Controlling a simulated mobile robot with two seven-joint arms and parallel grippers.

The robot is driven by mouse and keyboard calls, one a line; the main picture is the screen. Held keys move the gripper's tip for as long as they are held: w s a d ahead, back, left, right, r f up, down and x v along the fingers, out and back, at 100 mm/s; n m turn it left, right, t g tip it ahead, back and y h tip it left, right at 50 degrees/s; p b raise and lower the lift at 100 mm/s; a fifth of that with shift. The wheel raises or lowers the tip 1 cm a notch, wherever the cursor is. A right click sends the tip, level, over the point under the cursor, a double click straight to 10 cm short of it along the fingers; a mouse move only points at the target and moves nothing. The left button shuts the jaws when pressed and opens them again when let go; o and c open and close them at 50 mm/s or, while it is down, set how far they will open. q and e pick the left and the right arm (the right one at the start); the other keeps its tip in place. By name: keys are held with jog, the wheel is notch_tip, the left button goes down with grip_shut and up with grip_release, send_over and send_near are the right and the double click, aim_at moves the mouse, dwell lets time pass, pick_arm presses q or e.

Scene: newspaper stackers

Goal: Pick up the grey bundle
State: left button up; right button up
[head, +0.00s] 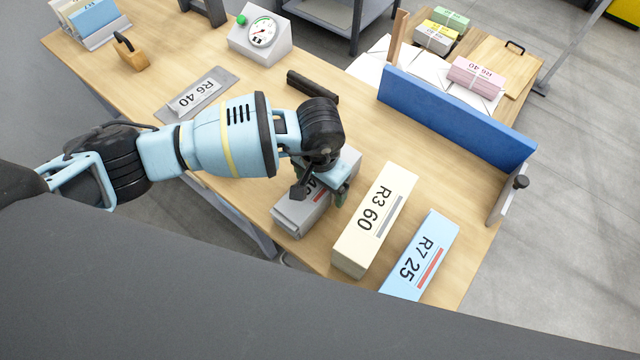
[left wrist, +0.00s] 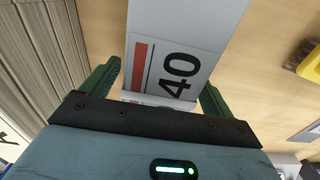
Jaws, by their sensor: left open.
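The grey bundle (head: 301,214) lies on the wooden table near its front edge, partly hidden under my left gripper. In the left wrist view the grey bundle (left wrist: 178,62) shows its label with a red bar and "40". My left gripper (head: 322,192) is over the bundle; in the left wrist view its green fingers (left wrist: 160,90) are apart, one on each side of the bundle. Whether they touch it I cannot tell. My right gripper is not in view.
A cream bundle (head: 375,222) marked R3 60 stands close right of the gripper, then a blue bundle (head: 422,256) marked R7 25. A long blue bar (head: 455,120) lies behind them. A grey R6 40 plate (head: 197,95), a dial scale (head: 261,36) and a stamp (head: 131,54) are farther left.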

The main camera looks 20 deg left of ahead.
pick_arm(q)
jog(key=shift+f, duration=0.1)
jog(key=c, duration=1.7)
jog(key=shift+c, duration=0.7)
jog(key=shift+w+r, duration=0.1)
jog(key=shift+r, duration=0.1)
notch_tip(320, 180, up, 10)
jog(key=shift+f, duration=0.1)
